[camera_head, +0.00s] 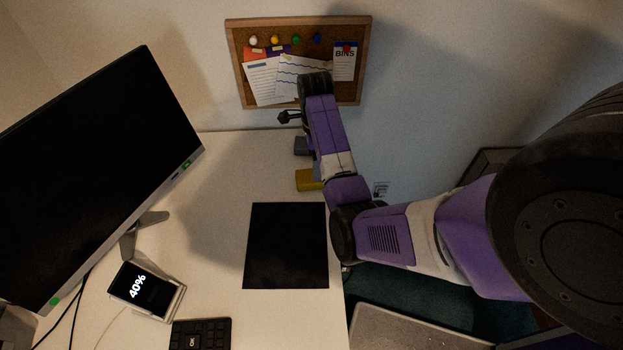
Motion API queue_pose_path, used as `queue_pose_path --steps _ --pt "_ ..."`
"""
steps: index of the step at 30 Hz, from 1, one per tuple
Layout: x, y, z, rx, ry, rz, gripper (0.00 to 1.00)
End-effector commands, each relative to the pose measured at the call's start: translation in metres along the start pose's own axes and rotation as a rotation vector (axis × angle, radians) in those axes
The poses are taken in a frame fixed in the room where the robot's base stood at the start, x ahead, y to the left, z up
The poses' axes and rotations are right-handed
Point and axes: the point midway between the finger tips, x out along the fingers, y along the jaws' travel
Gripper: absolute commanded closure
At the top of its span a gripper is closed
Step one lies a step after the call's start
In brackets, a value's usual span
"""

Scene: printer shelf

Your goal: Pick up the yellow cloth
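A yellow item (307,180), probably the yellow cloth, lies near the right edge of the white desk, beyond the black mat. My purple arm partly covers its right side. My gripper (289,117) shows as a small dark shape at the far end of the arm, pointing left, in front of the wall below the cork board. It looks apart from the yellow item, farther back in the picture. The fingers are too small and dark to tell whether they are open or shut.
A small dark grey object (301,146) sits behind the yellow item. A black mat (287,246) lies in front of it. A large monitor (95,170), a phone on a stand (140,288) and a keypad (200,335) occupy the left. A cork board (240,60) hangs on the wall. The desk's middle is clear.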

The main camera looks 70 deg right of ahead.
Motion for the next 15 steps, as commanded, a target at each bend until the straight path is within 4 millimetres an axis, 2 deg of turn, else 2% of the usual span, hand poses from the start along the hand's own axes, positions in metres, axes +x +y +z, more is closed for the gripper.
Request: queue_pose_path --steps 8,15 --pt "0.029 0.003 0.001 -0.003 0.001 0.003 0.16" --pt "0.063 0.004 0.003 -0.004 0.001 0.002 0.16"
